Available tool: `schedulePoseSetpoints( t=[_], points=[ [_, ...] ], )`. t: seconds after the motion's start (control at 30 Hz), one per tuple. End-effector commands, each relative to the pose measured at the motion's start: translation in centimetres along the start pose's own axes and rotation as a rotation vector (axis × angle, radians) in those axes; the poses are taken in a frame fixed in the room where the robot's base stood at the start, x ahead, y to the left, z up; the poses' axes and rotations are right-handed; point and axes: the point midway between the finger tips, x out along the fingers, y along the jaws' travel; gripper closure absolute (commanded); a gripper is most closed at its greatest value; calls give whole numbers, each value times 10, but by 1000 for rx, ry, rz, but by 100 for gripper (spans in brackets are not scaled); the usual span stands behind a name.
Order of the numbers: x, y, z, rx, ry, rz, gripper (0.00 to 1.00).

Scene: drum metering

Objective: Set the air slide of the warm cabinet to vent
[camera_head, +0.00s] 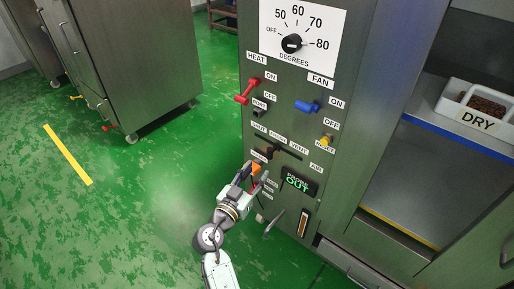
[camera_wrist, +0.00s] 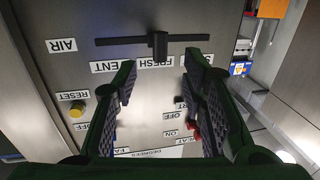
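The air slide is a dark knob (camera_wrist: 158,43) on a horizontal slot (camera_wrist: 195,38) in the cabinet front. In the wrist view, which is upside down, the knob stands by the FRESH label (camera_wrist: 155,62), with the VENT label (camera_wrist: 105,65) to its left. The slot (camera_head: 287,147) also shows in the head view, on the warm cabinet (camera_head: 225,12). My gripper (camera_wrist: 160,72) is open and empty, its fingers apart with the knob beyond the tips, between them in the picture. In the head view my gripper (camera_head: 256,180) is just below the slide.
Above the slide are a red heat lever (camera_head: 247,92), a blue fan lever (camera_head: 306,106), a yellow reset button (camera_head: 326,140) and a temperature dial (camera_head: 292,43). Below is a display reading OUT (camera_head: 297,183). A DRY tray (camera_head: 476,119) stands right. Green floor (camera_head: 130,210) is clear at left.

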Motion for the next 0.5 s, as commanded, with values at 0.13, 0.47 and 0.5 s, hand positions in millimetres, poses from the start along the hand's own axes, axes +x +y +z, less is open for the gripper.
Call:
schedulePoseSetpoints(
  t=[0.13, 0.47, 0.5],
  points=[
    [22, 0, -5, 2, 2, 1, 62],
    [82, -2, -5, 2, 2, -3, 62],
    [87, -2, -5, 2, 2, -3, 62]
  ],
)
